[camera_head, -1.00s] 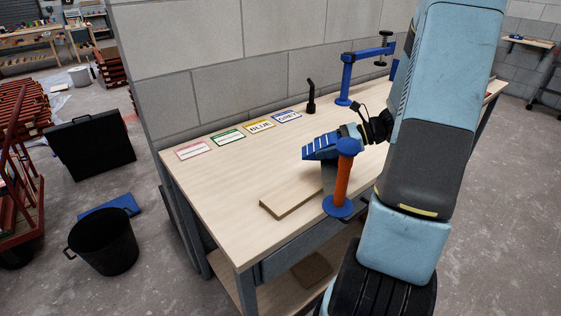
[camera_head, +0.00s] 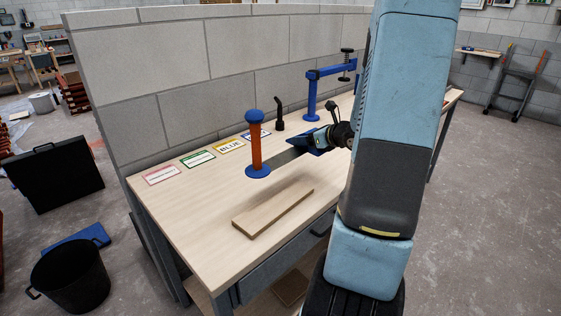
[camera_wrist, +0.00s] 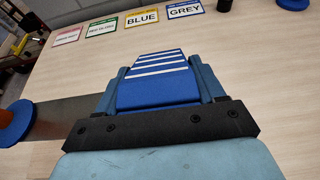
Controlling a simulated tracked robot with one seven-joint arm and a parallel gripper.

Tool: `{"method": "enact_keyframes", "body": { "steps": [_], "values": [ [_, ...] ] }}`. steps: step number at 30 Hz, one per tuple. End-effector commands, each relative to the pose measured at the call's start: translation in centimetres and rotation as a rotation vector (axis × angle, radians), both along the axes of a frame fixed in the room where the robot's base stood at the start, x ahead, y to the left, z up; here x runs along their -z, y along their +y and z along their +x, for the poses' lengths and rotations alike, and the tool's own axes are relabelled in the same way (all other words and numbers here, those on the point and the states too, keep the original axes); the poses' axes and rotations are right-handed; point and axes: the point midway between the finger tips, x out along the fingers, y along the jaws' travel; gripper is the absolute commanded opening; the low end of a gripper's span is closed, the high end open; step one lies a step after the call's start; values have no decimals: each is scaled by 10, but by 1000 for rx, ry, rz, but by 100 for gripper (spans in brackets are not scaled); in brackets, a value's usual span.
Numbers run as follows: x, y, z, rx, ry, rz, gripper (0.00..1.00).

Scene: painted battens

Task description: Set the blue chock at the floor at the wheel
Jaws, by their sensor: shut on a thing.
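The blue chock (camera_wrist: 158,92), with white stripes across its top, sits between the fingers of my gripper (camera_wrist: 157,82) in the wrist view. In the head view my gripper (camera_head: 320,140) is shut on it above the workbench, and the chock is seen small and partly covered. A grey flat bar (camera_wrist: 60,118) runs left from beside the chock to an upright orange handle (camera_head: 256,146) with blue ends. Whether the bar joins the chock is hidden by my gripper. No wheel shows in view.
The workbench (camera_head: 190,225) carries a flat wooden board (camera_head: 272,207), a blue clamp (camera_head: 313,92), a black lever (camera_head: 279,118) and colour-name cards (camera_head: 228,147). A block wall stands behind. A black bucket (camera_head: 70,277), a blue panel (camera_head: 78,238) and a black case (camera_head: 57,178) are on the floor.

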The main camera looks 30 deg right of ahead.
Motion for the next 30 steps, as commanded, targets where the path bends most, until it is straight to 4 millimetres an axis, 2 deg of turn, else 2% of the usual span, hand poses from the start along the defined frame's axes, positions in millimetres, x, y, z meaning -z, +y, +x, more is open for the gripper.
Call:
{"method": "enact_keyframes", "body": {
  "steps": [12,21,30],
  "values": [
    [35,-22,68,-1,0,2,11],
    [71,-30,96,-1,-1,2,11],
    [84,-34,107,-1,-2,0,11]
  ]
}}
